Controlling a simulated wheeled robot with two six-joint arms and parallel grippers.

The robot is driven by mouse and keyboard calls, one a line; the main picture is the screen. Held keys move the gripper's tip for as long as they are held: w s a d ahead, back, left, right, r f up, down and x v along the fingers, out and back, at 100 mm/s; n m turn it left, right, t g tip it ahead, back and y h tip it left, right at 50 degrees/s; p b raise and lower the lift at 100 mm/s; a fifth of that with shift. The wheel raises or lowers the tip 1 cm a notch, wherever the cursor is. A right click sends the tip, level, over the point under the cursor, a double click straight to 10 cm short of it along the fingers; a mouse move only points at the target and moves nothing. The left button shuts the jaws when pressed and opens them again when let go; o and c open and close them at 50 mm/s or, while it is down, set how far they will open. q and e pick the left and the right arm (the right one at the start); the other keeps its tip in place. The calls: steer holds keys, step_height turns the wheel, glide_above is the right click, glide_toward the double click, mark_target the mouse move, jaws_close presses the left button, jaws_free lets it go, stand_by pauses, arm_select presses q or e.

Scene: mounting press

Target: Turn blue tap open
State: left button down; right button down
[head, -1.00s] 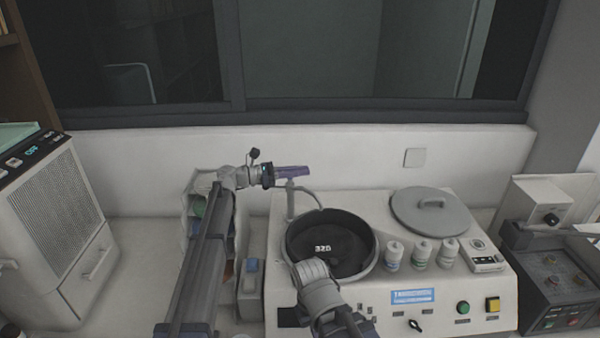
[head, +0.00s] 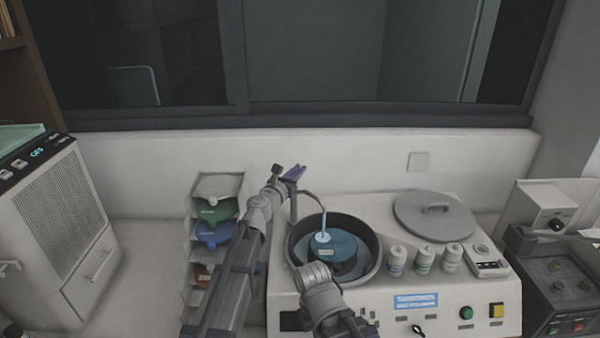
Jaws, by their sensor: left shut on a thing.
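The tap (head: 293,207) stands at the back left of the machine, its thin curved spout reaching over the round bowl (head: 376,247). My left gripper (head: 287,176) is shut on the blue-purple tap handle (head: 295,172) at the top of the tap. The fingertips are small and partly hidden by the wrist. A pale blue spot (head: 322,238) shows under the spout end, above a blue round surface (head: 338,247) in the bowl. My right arm comes up in front of the bowl, and its gripper does not show.
A grey lid (head: 433,214) lies on the machine's right, with several white bottles (head: 424,258) in front of it. A rack of coloured discs (head: 212,214) stands left of the machine. A dark control box (head: 560,280) is at the far right.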

arm_select(q)
steer(key=shift+w+a+n+t+y, duration=0.1)
steer(key=shift+a+n+t+y, duration=0.2)
steer(key=shift+n+y, duration=0.9)
steer(key=shift+a+n+t+y, duration=0.15)
steer(key=shift+n+t+y, duration=0.4)
steer(key=shift+y, duration=1.05)
steer(key=shift+w+a+n+t+y, duration=0.1)
steer(key=shift+a+n+t+y, duration=0.15)
steer(key=shift+n+y, duration=1)
steer(key=shift+y, duration=0.35)
steer(key=c, duration=0.9)
jaws_free()
steer(key=s, duration=0.8)
